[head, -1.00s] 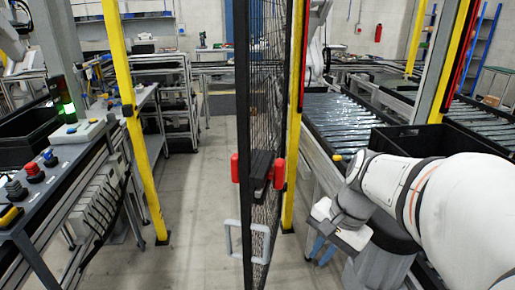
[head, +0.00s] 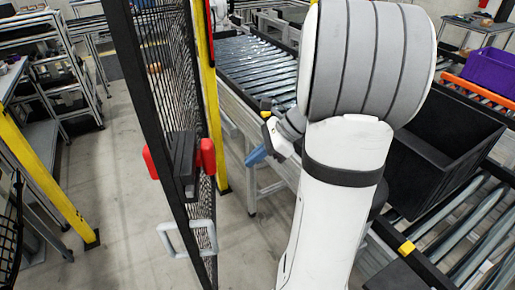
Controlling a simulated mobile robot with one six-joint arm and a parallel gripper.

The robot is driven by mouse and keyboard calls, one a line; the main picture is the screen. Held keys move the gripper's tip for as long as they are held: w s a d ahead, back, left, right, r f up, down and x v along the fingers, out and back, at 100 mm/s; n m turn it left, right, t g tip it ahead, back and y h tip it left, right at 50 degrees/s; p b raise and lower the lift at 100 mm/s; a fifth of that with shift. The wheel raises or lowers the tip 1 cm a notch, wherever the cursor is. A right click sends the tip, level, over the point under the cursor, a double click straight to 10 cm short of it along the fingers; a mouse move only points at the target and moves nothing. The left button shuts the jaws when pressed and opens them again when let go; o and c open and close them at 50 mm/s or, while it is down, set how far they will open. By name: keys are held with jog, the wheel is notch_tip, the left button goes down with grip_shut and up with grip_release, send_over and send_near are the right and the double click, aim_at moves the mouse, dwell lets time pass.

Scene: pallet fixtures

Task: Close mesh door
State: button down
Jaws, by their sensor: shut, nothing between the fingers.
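The mesh door (head: 150,120) has a black frame and dark wire mesh. It stands open, seen nearly edge-on, its near edge toward me and its far side by a yellow post (head: 208,100). A grey U-shaped handle (head: 184,238) sits low on the door, below a black latch block (head: 184,165) with red parts on both sides. My gripper (head: 255,157), with blue fingers, is to the right of the door, apart from the door and handle. It is shut and empty. My white and grey arm hides part of the conveyor behind it.
A second yellow post (head: 45,180) stands at the left, with clear floor (head: 115,150) between it and the door. A roller conveyor (head: 255,70) runs behind my gripper. A black bin (head: 440,140) and a purple bin (head: 490,72) are at the right.

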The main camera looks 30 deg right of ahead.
jog(key=w+a+f+p, duration=0.1)
jog(key=w+a+f, duration=0.1)
jog(key=a, duration=0.4)
jog(key=shift+w+a+f, duration=0.2)
jog(key=shift+a+f, duration=0.15)
jog(key=shift+f, duration=0.35)
